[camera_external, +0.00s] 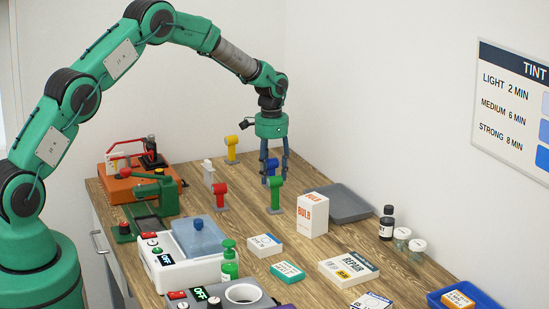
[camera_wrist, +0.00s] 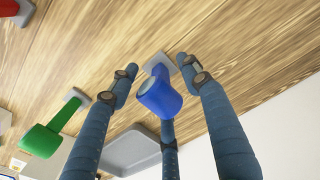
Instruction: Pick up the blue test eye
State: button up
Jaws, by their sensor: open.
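The blue test eye (camera_external: 271,166) stands upright on a small grey base near the far edge of the wooden table. In the external view it is partly hidden by my fingers and the green test eye (camera_external: 276,192). In the wrist view the blue test eye (camera_wrist: 160,93) shows its rounded head between my fingers. My gripper (camera_external: 276,175) points down with its fingers around the blue test eye. In the wrist view my gripper (camera_wrist: 157,68) is open, with gaps at the left and right of the head. The lower finger appears close behind it; contact is unclear.
The green test eye stands close in front. Red (camera_external: 220,193), white (camera_external: 208,172) and yellow (camera_external: 231,147) test eyes stand to the left. A grey tray (camera_external: 350,203) and a white bulb box (camera_external: 313,215) are to the right. The wall (camera_external: 350,110) is close behind.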

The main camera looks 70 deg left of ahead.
jog(key=shift+f, duration=0.2)
dwell(0.4)
grip_shut()
